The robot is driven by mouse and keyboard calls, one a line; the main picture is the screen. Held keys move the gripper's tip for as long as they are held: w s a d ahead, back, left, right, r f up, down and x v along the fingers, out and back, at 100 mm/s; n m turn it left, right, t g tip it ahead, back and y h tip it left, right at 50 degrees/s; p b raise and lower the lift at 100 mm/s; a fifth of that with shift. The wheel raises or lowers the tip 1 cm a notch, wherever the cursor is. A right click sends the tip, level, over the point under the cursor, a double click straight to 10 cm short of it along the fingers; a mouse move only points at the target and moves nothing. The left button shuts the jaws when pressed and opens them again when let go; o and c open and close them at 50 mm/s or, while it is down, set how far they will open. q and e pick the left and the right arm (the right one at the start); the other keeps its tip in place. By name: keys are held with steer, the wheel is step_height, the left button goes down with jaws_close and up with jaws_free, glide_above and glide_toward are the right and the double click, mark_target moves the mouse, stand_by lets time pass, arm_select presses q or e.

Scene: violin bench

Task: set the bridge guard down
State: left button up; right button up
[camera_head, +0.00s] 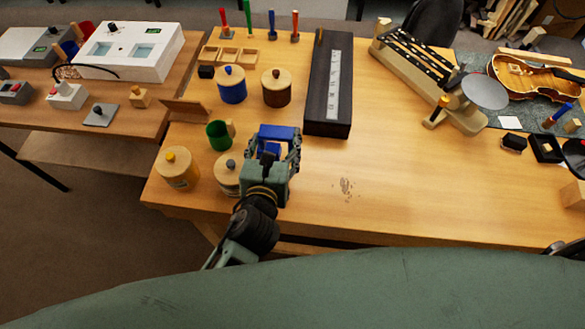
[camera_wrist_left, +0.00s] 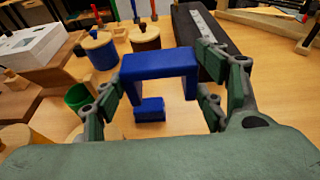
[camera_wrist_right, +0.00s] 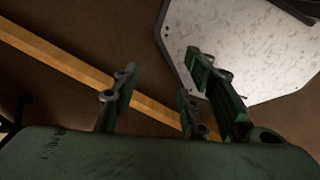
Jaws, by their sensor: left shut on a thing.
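The bridge guard is a blue, squared-off bracket (camera_head: 276,132) in my left gripper (camera_head: 275,147), over the front left part of the bench. In the left wrist view the bracket (camera_wrist_left: 160,66) spans the gap between the fingers of the left gripper (camera_wrist_left: 160,88), which are shut on its sides. A smaller blue block (camera_wrist_left: 149,109) shows below its top bar; I cannot tell whether it is part of the guard. Whether the guard touches the bench is unclear. My right gripper (camera_wrist_right: 158,98) is open and empty in the right wrist view, away from the guard.
A green cup (camera_head: 218,135) and round wooden jars (camera_head: 177,168) stand left of the left gripper. A blue jar (camera_head: 231,85) and a long dark block (camera_head: 329,85) stand behind it. The bench (camera_head: 400,190) is bare to its right, apart from a dark smudge.

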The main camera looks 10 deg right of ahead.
arm_select(q)
steer(key=f+b, duration=0.1)
steer(key=f, duration=0.1)
steer(key=f+b, duration=0.1)
steer(key=f, duration=0.2)
steer(key=d+f+b, duration=0.1)
steer(key=f+b, duration=0.1)
steer(key=f, duration=0.1)
steer(key=shift+w, duration=0.15)
steer(key=shift+f, duration=0.8)
step_height(320, 180, down, 3)
steer(key=shift+r+b, duration=0.2)
steer(key=shift+b, duration=0.55)
steer(key=shift+f, duration=0.25)
arm_select(e)
steer(key=f, duration=0.5)
steer(key=shift+s+d+f, duration=0.15)
steer(key=shift+d+f, duration=0.1)
steer(key=shift+f, duration=0.1)
arm_select(q)
steer(key=shift+f, duration=0.1)
arm_select(e)
steer(key=shift+f, duration=0.1)
